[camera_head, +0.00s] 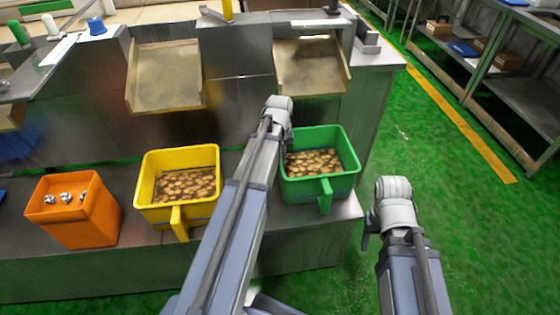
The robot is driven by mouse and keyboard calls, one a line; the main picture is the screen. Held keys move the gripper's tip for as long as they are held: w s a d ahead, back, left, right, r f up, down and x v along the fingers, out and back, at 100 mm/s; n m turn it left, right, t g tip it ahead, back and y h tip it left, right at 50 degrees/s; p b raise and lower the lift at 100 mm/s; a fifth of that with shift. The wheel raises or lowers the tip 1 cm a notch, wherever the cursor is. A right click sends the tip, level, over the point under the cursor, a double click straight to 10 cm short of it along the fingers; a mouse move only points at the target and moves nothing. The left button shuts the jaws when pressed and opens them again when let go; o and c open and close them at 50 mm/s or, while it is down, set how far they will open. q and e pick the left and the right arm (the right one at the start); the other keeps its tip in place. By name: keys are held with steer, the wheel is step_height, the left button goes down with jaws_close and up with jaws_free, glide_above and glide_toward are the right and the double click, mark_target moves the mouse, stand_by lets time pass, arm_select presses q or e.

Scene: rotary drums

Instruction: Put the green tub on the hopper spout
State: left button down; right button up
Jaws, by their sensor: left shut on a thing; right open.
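The green tub (349,178) is upright on the steel ledge at centre right, below the right-hand hopper spout (310,68). It holds many round brown pieces, and its handle faces me. My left gripper (286,134) is at the tub's back left rim and shut on the tub; its wrist and arm hide the fingers and part of the tub's left side. My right gripper (369,232) is open and empty, low to the right of the tub and apart from it.
A yellow tub (151,175) with similar pieces stands below the left-hand spout (165,77). An orange bin (78,222) with small metallic pieces stands at far left. Green floor (420,150) is open at right, before steel shelving (515,85).

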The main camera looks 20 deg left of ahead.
stand_by(0.3)
arm_select(q)
steer(key=c, duration=1)
jaws_free()
steer(key=shift+c, duration=0.2)
steer(key=shift+r, duration=0.1)
step_height(320, 180, up, 12)
steer(key=p, duration=1.2)
steer(key=s+d+m, duration=0.5)
steer(key=s+d, duration=0.3)
steer(key=d, duration=0.4)
steer(key=s+d+m+y, duration=0.1)
steer(key=s+d+m, duration=0.4)
steer(key=s+d, duration=0.3)
steer(key=d, duration=0.4)
steer(key=shift+s+m, duration=0.25)
steer(key=shift+m, duration=0.05)
